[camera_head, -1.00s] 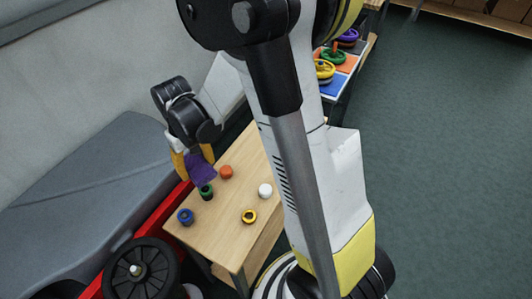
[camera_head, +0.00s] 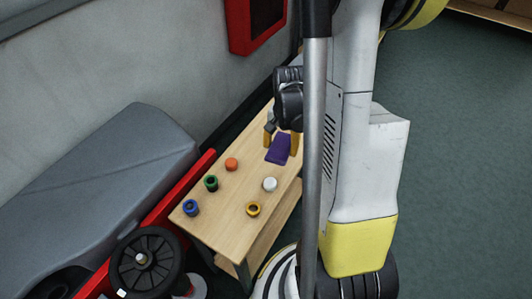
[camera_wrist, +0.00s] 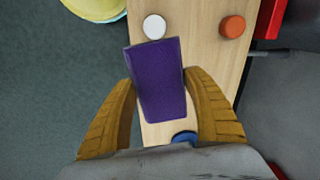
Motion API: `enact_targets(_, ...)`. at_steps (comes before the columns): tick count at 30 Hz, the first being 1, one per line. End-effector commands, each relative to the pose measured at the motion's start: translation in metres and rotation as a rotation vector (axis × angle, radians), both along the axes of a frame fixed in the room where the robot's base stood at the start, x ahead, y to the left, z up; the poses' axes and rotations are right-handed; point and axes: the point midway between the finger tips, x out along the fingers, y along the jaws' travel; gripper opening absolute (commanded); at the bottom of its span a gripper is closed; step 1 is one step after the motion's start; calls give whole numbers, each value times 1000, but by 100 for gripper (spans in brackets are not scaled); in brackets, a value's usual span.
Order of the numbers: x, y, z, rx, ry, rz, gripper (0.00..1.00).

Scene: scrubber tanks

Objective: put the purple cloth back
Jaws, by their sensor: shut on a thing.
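The purple cloth (camera_head: 278,150) hangs from my gripper (camera_head: 282,139) over the far part of the wooden table (camera_head: 232,235) in the head view. In the wrist view the cloth (camera_wrist: 160,82) is a flat purple rectangle between the two tan fingers of my gripper (camera_wrist: 160,80), which is shut on it. The cloth covers part of the table top there. I cannot tell whether its lower edge touches the table.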

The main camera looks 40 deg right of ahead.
Motion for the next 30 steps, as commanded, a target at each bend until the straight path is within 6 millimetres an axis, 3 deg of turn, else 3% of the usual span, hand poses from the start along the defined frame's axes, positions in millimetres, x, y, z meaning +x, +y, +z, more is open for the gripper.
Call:
enact_targets(4,-18,-20,-2,5,-4,-125,22)
enact_targets(8,-19,-25,-8,7,-6,-165,22)
enact_targets(21,76,-18,-67,6,-6,-166,22)
enact_targets(30,92,-17,-84,6,-6,-168,22)
